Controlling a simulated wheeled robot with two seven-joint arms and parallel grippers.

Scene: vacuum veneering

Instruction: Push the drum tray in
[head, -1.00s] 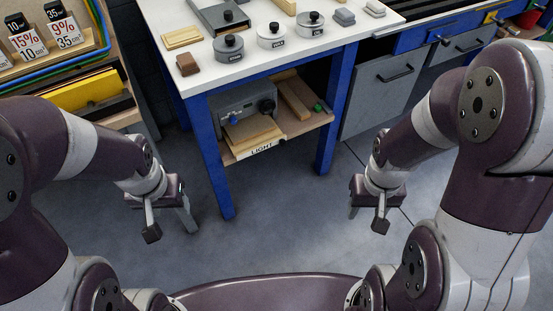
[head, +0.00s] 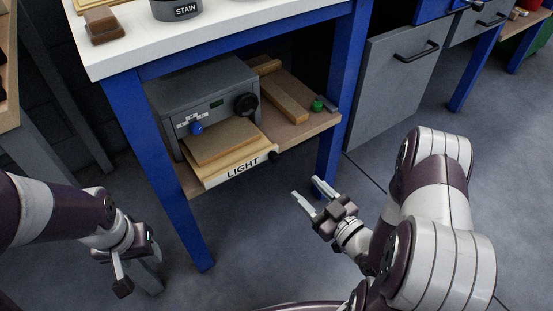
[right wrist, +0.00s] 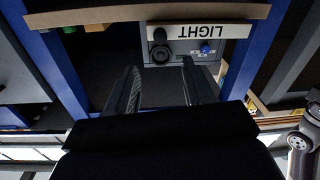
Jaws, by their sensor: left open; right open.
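The tray with the LIGHT label on its front (head: 228,175) sticks out from the grey device (head: 205,90) on the shelf under the white table. A tan board (head: 222,142) lies on it. A small black knob (head: 275,157) is at the right end of the front. My right gripper (head: 307,190) is open and empty, below and right of the label, apart from it. In the right wrist view the label (right wrist: 215,31) appears upside down, beyond the two open fingers (right wrist: 160,85). My left gripper (head: 136,282) is open and empty, low at the left, away from the tray.
The wooden shelf (head: 315,126) also holds a long wood block (head: 285,105) and a green knob (head: 317,105). Blue table legs (head: 180,215) stand on both sides of the opening. Grey cabinets (head: 395,80) stand at the right. The floor in front is clear.

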